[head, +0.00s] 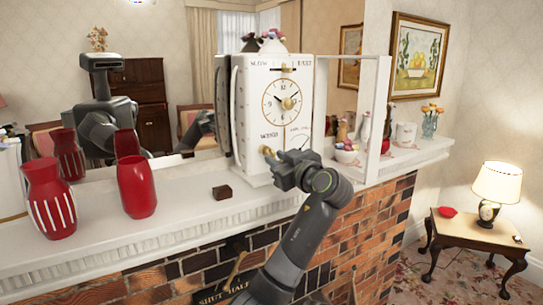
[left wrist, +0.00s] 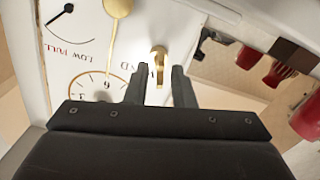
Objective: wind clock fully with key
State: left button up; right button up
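The white clock (head: 250,110) stands on the mantel, its round dial and lettered face turned toward the room. A brass key (head: 268,152) sticks out of the face below the dial, under a printed word; it also shows in the left wrist view (left wrist: 159,52). My left gripper (head: 278,160) is at the key. In the left wrist view its two dark fingers (left wrist: 159,82) are apart, with the key's near end between them and a gap on each side. A LOW–FULL gauge (left wrist: 68,22) has its needle slanting toward the FULL side. My right gripper is not in view.
A white-framed panel (head: 375,120) stands open at the clock's right. A small dark block (head: 222,192) and red vases (head: 136,187) (head: 50,198) are on the mantel to the left. A cup (head: 404,135) and flowers (head: 430,122) stand right. A mirror backs the mantel.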

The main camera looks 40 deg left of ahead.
pick_arm(q)
grip_shut()
jog(key=shift+r+m+p, duration=0.15)
jog(key=shift+m+p, duration=0.65)
jog(key=shift+p, duration=0.1)
jog(key=shift+c, duration=0.7)
grip_release()
jog(key=shift+f, duration=0.2)
jog(key=o, duration=0.9)
jog(key=shift+c, duration=0.2)
